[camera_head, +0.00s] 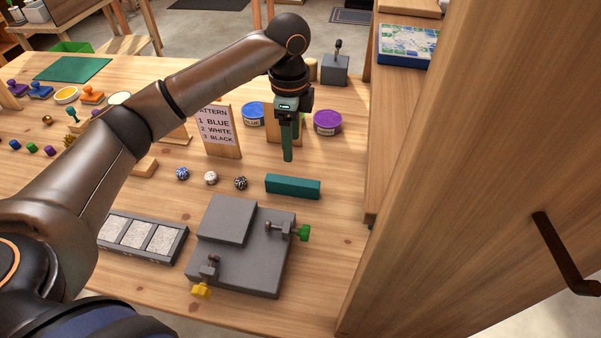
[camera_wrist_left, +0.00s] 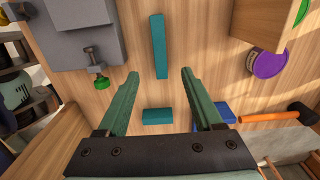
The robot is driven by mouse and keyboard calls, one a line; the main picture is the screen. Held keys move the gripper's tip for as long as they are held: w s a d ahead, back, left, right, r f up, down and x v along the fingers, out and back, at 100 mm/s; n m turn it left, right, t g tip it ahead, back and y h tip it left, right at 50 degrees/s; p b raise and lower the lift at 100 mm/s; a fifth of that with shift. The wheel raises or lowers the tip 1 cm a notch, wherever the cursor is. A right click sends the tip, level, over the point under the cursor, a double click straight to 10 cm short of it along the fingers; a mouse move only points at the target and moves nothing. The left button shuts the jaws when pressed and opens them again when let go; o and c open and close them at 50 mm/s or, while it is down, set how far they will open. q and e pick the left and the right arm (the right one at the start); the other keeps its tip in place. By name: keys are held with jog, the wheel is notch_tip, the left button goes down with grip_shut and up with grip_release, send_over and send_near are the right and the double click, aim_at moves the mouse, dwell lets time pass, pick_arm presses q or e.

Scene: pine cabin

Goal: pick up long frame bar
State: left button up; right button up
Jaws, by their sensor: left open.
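The long frame bar (camera_head: 292,186) is a teal-green bar lying flat on the wooden table, right of centre in the head view. In the left wrist view the long bar (camera_wrist_left: 158,45) lies ahead of the fingertips, running up the picture. My left gripper (camera_head: 287,158) points down above the table, just beyond the bar in the head view, apart from it. In the left wrist view its two green fingers (camera_wrist_left: 158,75) are spread with nothing between them. A shorter teal bar (camera_wrist_left: 157,115) lies below, between the fingers in that view. My right gripper is not visible.
A grey clamp fixture (camera_head: 250,255) with green and yellow knobs stands nearer than the bar. Patterned balls lie left of it. A purple tin (camera_head: 327,122), blue tin (camera_head: 253,113) and pattern sign (camera_head: 216,130) stand beyond. A tall wooden panel (camera_head: 480,180) blocks the right side.

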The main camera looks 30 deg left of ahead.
pick_arm(q)
send_over(292, 181)
notch_tip(292, 181, down, 6)
jog(key=shift+s+r, duration=0.1)
jog(key=shift+f, duration=3.05)
jog(key=shift+c, duration=0.3)
grip_shut()
